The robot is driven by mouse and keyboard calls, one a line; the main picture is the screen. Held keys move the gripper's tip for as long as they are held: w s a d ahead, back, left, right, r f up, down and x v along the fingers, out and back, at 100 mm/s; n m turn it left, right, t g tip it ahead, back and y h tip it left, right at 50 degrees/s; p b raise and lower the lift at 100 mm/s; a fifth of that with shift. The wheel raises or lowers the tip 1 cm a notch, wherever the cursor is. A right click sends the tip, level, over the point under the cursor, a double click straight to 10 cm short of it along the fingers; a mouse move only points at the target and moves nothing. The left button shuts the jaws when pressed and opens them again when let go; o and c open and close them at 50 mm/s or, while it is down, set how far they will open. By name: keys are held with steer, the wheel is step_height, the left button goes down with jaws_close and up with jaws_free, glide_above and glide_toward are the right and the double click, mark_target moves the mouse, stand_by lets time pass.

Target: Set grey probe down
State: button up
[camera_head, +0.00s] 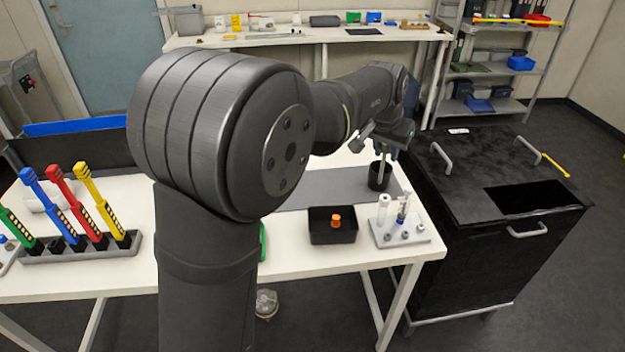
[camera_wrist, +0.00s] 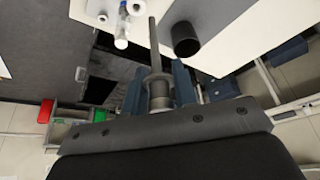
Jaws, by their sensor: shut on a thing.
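My gripper (camera_head: 386,148) is shut on the grey probe (camera_head: 382,165), whose thin rod points down. In the wrist view the probe's grey body (camera_wrist: 158,93) is between the jaws and its rod (camera_wrist: 154,48) extends away from them. A black cup (camera_head: 379,181) stands on the grey mat (camera_head: 318,190) near the table's right end. In the head view the rod overlaps the cup. In the wrist view the cup (camera_wrist: 186,41) is to the right of the rod, with a gap between them, so the rod does not appear inside it.
A white holder (camera_head: 412,236) with vials and a black tray (camera_head: 318,238) with an orange piece are at the table's front right. Several coloured tools stand in a grey rack (camera_head: 75,254) at left. A black cabinet (camera_head: 470,185) stands right of the table.

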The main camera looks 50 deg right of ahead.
steer(key=w+a+f+n+t, duration=0.1)
steer(key=w+a+n, duration=0.2)
steer(key=w, duration=0.5)
steer(key=w+a+f+n+t+y, duration=0.1)
steer(key=w+a+f+n, duration=0.15)
steer(key=w, duration=0.65)
steer(key=w+a+n+t, duration=0.1)
steer(key=w+a+n, duration=0.25)
steer(key=w, duration=0.45)
steer(key=shift+m, duration=0.4)
steer(key=w+a+f, duration=0.1)
steer(key=w+f, duration=0.2)
steer(key=w, duration=0.1)
steer(key=w+a+f, duration=0.1)
steer(key=w+f, duration=0.3)
steer(key=w+a+f, duration=0.1)
steer(key=w+f, duration=0.3)
steer(key=shift+f, duration=0.25)
steer(key=o, duration=1)
steer(key=shift+f, duration=0.1)
